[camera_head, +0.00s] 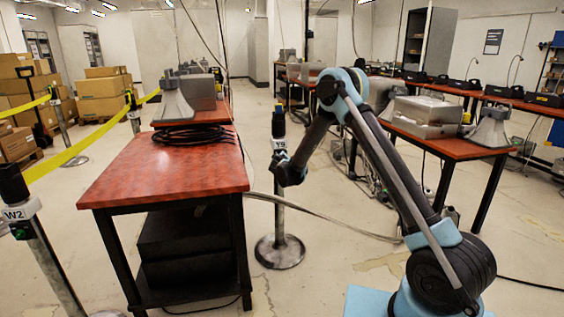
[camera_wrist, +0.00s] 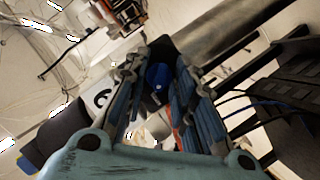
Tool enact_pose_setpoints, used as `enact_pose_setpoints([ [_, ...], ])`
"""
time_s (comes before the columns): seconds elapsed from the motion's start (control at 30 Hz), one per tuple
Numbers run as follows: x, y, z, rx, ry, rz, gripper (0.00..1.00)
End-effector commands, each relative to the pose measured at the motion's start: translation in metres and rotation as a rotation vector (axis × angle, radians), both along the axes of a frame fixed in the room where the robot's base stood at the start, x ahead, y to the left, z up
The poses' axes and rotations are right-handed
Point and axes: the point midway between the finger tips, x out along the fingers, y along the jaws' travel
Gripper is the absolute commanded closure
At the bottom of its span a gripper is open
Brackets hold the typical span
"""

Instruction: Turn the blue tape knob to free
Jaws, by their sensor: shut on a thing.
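The blue tape knob (camera_wrist: 157,76) shows in the wrist view as a round blue piece between my two ridged fingers. My gripper (camera_wrist: 160,92) is shut on it, and the fingers hide its sides. Its setting cannot be read. A white label with a dark letter (camera_wrist: 102,97) shows just left of the fingers. In the head view my gripper (camera_head: 281,165) is at a dark-topped post (camera_head: 279,126) with a white label. The knob is not clear there, because my gripper and the post head overlap.
A red-topped table (camera_head: 165,170) with coiled black cable stands left of the post. A post marked W2 (camera_head: 20,212) stands at front left. Yellow tape (camera_head: 80,148) runs across the left side. Another red-topped table (camera_head: 450,148) with equipment stands behind my arm. Cables lie on the floor.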

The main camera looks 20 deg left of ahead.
Motion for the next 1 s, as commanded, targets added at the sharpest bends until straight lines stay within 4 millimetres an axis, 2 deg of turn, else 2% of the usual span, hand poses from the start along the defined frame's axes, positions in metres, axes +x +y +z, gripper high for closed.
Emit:
enact_pose_setpoints([
  [0.63, -0.0005, 0.0004, -0.0009, -0.04, -0.024, 0.001, 0.99],
  [0.67, -0.0005, 0.0004, -0.0009, -0.04, -0.024, 0.001, 0.7],
  [1.0, -0.0014, 0.0003, -0.0001, -0.04, -0.024, 0.001, 0.7],
])
